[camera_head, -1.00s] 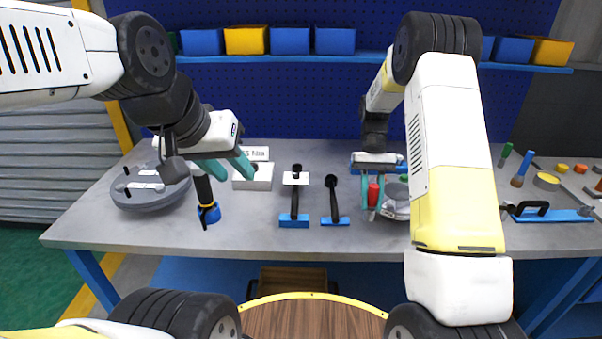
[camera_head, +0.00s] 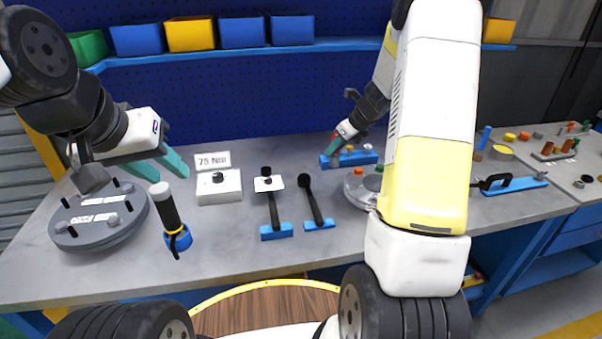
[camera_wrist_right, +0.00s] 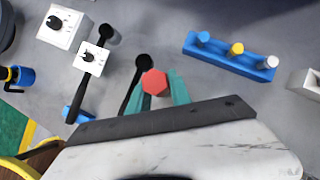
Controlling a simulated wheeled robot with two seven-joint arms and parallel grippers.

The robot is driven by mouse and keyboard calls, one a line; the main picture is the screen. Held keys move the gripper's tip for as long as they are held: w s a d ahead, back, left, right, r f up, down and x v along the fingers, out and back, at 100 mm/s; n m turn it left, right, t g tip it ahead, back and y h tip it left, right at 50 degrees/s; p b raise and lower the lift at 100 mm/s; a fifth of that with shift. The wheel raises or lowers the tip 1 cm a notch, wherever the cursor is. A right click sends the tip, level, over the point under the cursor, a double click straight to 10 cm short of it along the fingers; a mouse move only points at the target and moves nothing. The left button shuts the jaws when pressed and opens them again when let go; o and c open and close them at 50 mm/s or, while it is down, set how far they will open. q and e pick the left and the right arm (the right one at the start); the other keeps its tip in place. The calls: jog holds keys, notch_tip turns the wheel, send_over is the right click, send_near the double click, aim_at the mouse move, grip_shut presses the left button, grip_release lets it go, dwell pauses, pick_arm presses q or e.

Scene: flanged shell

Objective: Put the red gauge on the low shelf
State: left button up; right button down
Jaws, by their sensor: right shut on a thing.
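The red gauge shows as a red hexagonal end (camera_wrist_right: 154,82) between the teal fingers in the right wrist view. A bit of its red (camera_head: 335,136) shows in the head view. My right gripper (camera_head: 331,148) is shut on it above the bench, just left of the blue peg block (camera_head: 366,159). My left gripper (camera_head: 168,172) is open and empty, above the bench near the black-handled tool (camera_head: 168,208). I cannot tell for sure which surface is the low shelf; a blue structure with small items (camera_head: 474,287) shows below the bench at right.
A blue wall shelf (camera_head: 300,48) carries bins behind the bench. A white gauge box (camera_head: 219,190), two black-handled tools on blue bases (camera_head: 277,231) and a round grey fixture (camera_head: 100,222) stand on the grey bench. My right arm hides part of the bench.

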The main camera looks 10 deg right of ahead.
aim_at(336, 160)
jog(key=f, duration=0.5)
jog(key=shift+d, duration=0.2)
jog(key=shift+f, duration=2.35)
jog(key=c, duration=1.2)
grip_release()
jog(key=shift+f, duration=0.1)
jog(key=shift+o, duration=0.2)
jog(key=shift+a, duration=0.1)
